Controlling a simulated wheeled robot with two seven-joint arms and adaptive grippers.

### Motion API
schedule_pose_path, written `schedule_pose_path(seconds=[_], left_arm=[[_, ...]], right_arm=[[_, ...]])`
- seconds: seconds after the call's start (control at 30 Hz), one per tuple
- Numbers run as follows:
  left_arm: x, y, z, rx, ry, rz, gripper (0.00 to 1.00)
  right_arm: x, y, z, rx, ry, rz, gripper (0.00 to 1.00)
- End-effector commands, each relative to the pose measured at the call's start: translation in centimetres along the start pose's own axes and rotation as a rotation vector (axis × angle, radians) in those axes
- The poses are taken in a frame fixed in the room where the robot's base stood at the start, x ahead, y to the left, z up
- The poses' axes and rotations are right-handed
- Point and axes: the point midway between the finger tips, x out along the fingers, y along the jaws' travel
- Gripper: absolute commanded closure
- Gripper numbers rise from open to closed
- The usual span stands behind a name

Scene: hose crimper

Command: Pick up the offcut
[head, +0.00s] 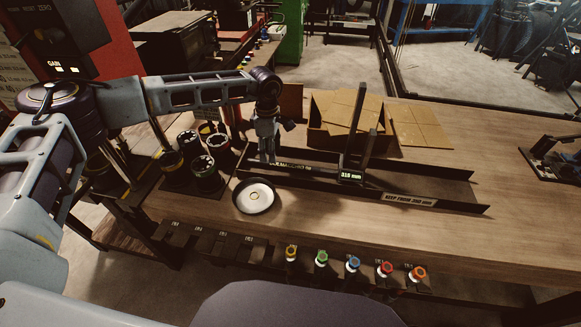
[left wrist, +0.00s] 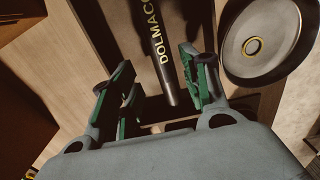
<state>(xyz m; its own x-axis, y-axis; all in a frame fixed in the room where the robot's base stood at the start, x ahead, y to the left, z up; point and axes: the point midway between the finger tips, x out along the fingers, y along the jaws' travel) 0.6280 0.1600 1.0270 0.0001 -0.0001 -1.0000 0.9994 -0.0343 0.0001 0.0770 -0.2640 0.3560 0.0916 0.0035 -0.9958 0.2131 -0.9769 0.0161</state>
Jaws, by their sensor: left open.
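A black hose piece with yellow lettering, which I take for the offcut (left wrist: 161,50), lies in the long dark tray (head: 440,186) on the bench. In the left wrist view its near end shows between my fingers. In the head view only a short lettered stretch of the hose (head: 293,164) shows beside my gripper. My left gripper (head: 268,157) points down over the left end of the tray. Its green-padded fingers (left wrist: 158,72) are open, one on each side of the hose, with gaps visible. Whether the fingertips reach down to hose height is unclear. My right gripper is out of view.
A round pale dish (head: 254,197) stands just in front of the tray's left end. Cardboard boxes (head: 335,118) stand behind; several dark cups (head: 205,172) stand left. The right bench top is mostly clear.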

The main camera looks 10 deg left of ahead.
Motion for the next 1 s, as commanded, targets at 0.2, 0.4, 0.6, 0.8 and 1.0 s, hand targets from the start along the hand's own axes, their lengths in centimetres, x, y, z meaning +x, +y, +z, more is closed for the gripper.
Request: schedule_pose_path(seconds=[0.2,0.4,0.6,0.8,1.0], left_arm=[[0.5,0.0,0.0,0.000,0.000,-0.001,0.54],[2.3,-0.2,0.0,0.000,0.001,-0.003,0.54],[4.4,-0.1,0.0,0.000,0.001,-0.001,0.54],[5.2,-0.1,0.0,0.000,0.000,0.000,0.54],[5.2,-0.1,0.0,-0.001,0.000,0.000,0.54]], right_arm=[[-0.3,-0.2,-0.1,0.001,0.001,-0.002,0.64],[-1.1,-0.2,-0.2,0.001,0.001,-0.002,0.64],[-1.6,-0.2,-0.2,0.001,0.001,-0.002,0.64],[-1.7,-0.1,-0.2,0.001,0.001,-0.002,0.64],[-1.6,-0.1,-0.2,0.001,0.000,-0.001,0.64]])
